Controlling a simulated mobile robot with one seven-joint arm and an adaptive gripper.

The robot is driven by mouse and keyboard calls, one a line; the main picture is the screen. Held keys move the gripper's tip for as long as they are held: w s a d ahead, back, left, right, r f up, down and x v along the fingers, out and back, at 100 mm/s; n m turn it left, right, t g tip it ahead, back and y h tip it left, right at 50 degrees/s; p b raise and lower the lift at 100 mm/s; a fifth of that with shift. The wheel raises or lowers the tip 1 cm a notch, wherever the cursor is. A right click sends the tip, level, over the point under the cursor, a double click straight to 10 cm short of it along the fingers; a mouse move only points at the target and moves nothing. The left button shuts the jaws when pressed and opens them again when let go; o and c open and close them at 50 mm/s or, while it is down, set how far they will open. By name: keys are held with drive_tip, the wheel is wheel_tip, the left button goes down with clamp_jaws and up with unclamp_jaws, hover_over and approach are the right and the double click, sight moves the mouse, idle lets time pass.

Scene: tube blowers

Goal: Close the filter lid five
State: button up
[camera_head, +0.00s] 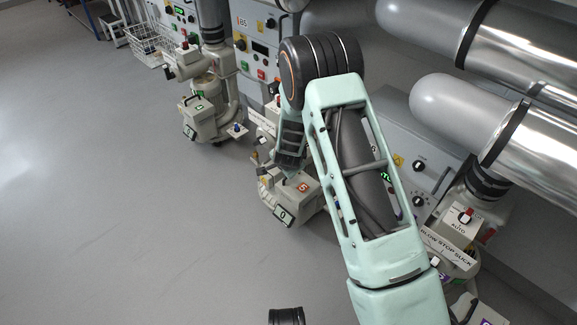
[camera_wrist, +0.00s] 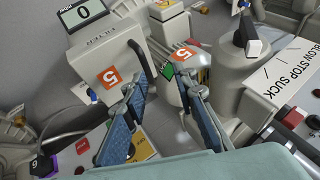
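Filter lid five (camera_wrist: 98,60) is a pale grey cover marked FILTER, with an orange 5 label and a small display reading 0. In the wrist view it lies at the upper left, beside the grey body (camera_wrist: 181,75) with a second orange 5. I cannot tell how far the lid stands open. The lid also shows in the head view (camera_head: 282,192), below my gripper (camera_head: 290,158). In the wrist view my gripper (camera_wrist: 160,80) is open, its two blue-padded fingers apart with nothing held. The left finger overlaps the lid's edge; contact is unclear.
A knob panel reading BLOW STOP SUCK (camera_wrist: 290,75) is close on the right in the wrist view. Another filter unit (camera_head: 205,118) stands farther back, with a wire basket (camera_head: 150,40) beyond. Large metal pipes (camera_head: 500,125) fill the right. The grey floor (camera_head: 110,200) at left is clear.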

drive_tip(key=shift+d+v, duration=0.2)
drive_tip(key=shift+v, duration=0.9)
drive_tip(key=shift+d+v, duration=0.25)
drive_tip(key=shift+v, duration=0.85)
drive_tip(key=shift+s+f, duration=0.1)
drive_tip(key=shift+f, duration=0.05)
